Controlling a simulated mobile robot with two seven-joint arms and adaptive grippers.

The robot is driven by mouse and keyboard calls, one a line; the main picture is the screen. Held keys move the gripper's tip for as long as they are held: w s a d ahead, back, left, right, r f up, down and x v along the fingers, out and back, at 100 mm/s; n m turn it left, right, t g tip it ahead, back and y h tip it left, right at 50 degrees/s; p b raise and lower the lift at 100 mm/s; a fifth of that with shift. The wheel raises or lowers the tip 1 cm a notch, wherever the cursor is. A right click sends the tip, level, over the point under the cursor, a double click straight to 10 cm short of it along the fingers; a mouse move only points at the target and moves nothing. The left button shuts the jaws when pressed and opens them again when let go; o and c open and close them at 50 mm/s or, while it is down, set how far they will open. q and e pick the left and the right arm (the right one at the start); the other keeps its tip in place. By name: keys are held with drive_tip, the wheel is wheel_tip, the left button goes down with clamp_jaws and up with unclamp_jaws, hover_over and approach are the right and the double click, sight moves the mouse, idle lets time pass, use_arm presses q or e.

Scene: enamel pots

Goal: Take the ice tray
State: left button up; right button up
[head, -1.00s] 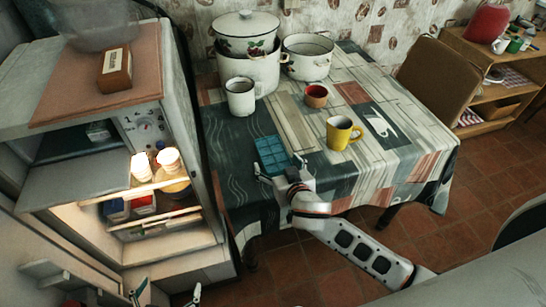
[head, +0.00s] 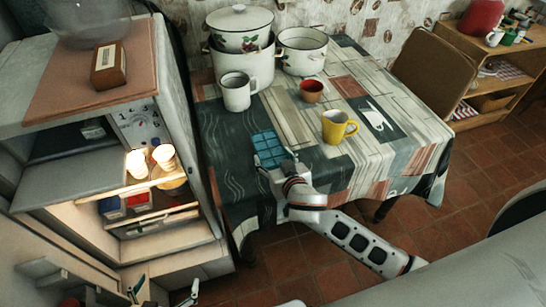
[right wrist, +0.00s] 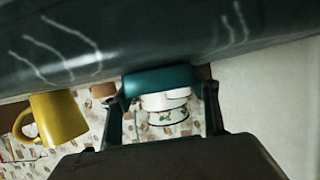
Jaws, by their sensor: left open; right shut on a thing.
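The teal ice tray (head: 267,147) is at the near edge of the cloth-covered table, below the white mug in the head view. My right gripper (head: 277,163) is shut on its near end. In the right wrist view the tray (right wrist: 160,79) shows as a teal band between the fingers of the right gripper (right wrist: 165,92). I cannot tell whether the tray still touches the table. My left gripper (head: 165,292) is open and empty at the bottom of the head view, in front of the fridge. Only its fingertips show.
A yellow mug (head: 337,127), a red cup (head: 311,91), a white mug (head: 237,92) and enamel pots (head: 302,52) stand on the table (head: 360,165). The lit open fridge (head: 180,252) stands left, holding jars. A chair (head: 432,75) is at right.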

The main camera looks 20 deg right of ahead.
wheel_tip(320, 180, up, 20)
drive_tip(key=p, duration=0.4)
drive_tip(key=shift+f, duration=0.15)
idle(0.6)
idle(0.3)
